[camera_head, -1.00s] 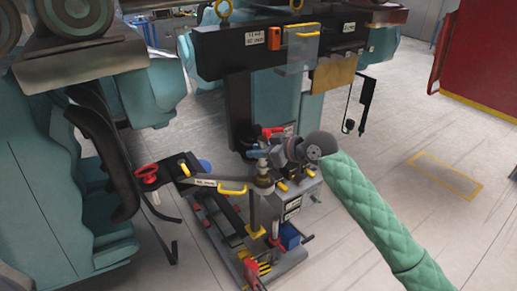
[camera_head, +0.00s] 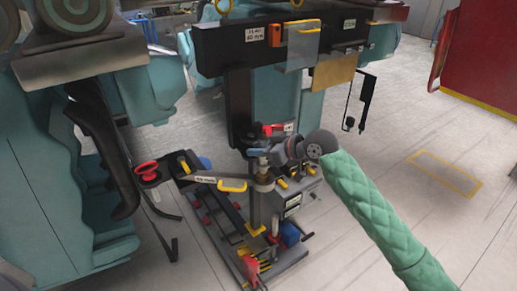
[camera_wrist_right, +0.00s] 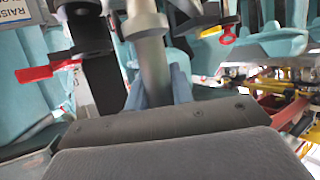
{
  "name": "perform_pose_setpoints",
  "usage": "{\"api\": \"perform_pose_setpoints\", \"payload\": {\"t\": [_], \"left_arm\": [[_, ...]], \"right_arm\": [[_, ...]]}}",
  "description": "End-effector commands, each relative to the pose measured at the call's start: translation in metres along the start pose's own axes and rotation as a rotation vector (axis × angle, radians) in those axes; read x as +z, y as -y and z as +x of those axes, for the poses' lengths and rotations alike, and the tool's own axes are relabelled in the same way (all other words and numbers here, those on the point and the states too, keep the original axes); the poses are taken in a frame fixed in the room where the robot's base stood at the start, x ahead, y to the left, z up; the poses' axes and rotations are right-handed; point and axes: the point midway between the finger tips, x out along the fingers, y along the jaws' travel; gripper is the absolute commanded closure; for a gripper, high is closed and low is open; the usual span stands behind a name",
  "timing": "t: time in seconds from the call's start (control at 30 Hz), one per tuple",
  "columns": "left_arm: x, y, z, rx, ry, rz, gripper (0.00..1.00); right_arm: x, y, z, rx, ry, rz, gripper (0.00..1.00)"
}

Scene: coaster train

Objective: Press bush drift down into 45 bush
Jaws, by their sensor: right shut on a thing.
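My right gripper (camera_head: 258,154) comes in from the right on a green padded arm. Its blue fingers are shut on a grey upright cylinder, which I take to be the bush drift (camera_head: 263,163). In the right wrist view the drift (camera_wrist_right: 154,65) stands between the blue fingertips (camera_wrist_right: 155,92). Below it, at the end of a flat bar labelled 45 mm (camera_head: 206,180), is a round collar, apparently the 45 bush (camera_head: 264,186). The drift looks upright and in line above the collar. Whether it has entered the bore is hidden. My left gripper is not in view.
A low tool cart (camera_head: 238,257) with coloured tools stands under the collar. A black beam (camera_head: 222,42) with labels and hanging plates crosses behind. Teal machinery (camera_head: 60,190) fills the left. The floor (camera_head: 420,135) at the right is open, up to a red panel (camera_head: 490,50).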

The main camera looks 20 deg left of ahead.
Motion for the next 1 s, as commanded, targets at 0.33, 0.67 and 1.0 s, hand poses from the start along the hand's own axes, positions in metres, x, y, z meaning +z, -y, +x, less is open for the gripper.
{"api": "perform_pose_setpoints", "payload": {"t": [0.33,0.67,1.0], "left_arm": [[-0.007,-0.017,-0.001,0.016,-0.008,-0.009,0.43],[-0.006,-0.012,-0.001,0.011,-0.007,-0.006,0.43],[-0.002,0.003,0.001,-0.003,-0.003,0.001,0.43]], "right_arm": [[0.0,0.0,-0.001,0.0,-0.001,0.0,1.0],[0.001,0.0,-0.001,0.0,-0.001,-0.001,1.0],[0.003,0.0,0.0,0.001,-0.001,0.0,1.0]]}}
